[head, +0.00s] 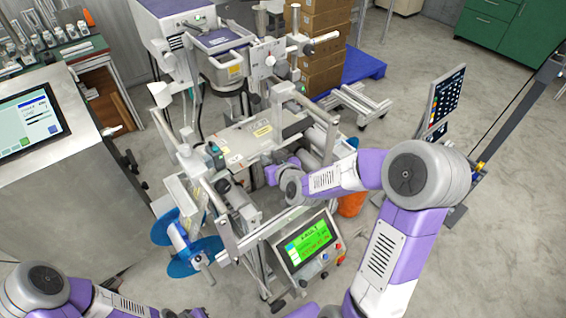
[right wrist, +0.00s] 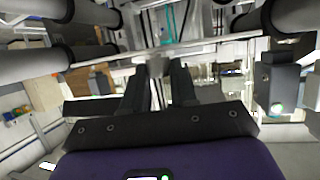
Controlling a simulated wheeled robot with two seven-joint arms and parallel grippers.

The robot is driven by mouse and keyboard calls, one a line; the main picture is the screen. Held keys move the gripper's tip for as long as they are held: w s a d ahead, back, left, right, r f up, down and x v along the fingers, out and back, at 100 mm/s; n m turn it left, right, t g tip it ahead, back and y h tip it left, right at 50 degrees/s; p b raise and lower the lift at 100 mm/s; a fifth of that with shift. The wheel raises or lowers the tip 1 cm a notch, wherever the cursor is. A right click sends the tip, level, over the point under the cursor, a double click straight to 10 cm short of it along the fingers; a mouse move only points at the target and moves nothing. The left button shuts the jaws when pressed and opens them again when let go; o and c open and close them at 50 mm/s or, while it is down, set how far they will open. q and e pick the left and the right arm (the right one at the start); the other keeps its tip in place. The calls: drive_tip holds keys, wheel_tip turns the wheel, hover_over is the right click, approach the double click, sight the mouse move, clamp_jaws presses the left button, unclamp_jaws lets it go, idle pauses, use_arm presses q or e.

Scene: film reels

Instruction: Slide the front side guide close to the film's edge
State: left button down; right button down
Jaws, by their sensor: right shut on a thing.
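My right gripper (right wrist: 158,88) reaches into the middle of the machine (head: 240,140). In the right wrist view its two dark fingers stand either side of a narrow piece, which I take to be the front side guide; the fingers hide most of it. In the head view my right gripper (head: 277,174) is low among the frame parts, and its fingertips are hard to make out. I cannot clearly see the film's edge or its gap to the guide. My left arm shows at the lower left of the head view, but its gripper is out of view.
A blue reel (head: 187,246) sits at the machine's left front. Rollers and bars surround my right gripper closely. A steel cabinet (head: 60,150) stands left. Open floor (head: 500,250) lies to the right.

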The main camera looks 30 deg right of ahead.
drive_tip(key=shift+w, duration=0.1)
drive_tip(key=c, duration=0.9)
unclamp_jaws()
drive_tip(key=p+v, duration=0.1)
drive_tip(key=v, duration=0.6)
drive_tip(key=shift+s+r, duration=0.15)
drive_tip(key=shift+s, duration=0.1)
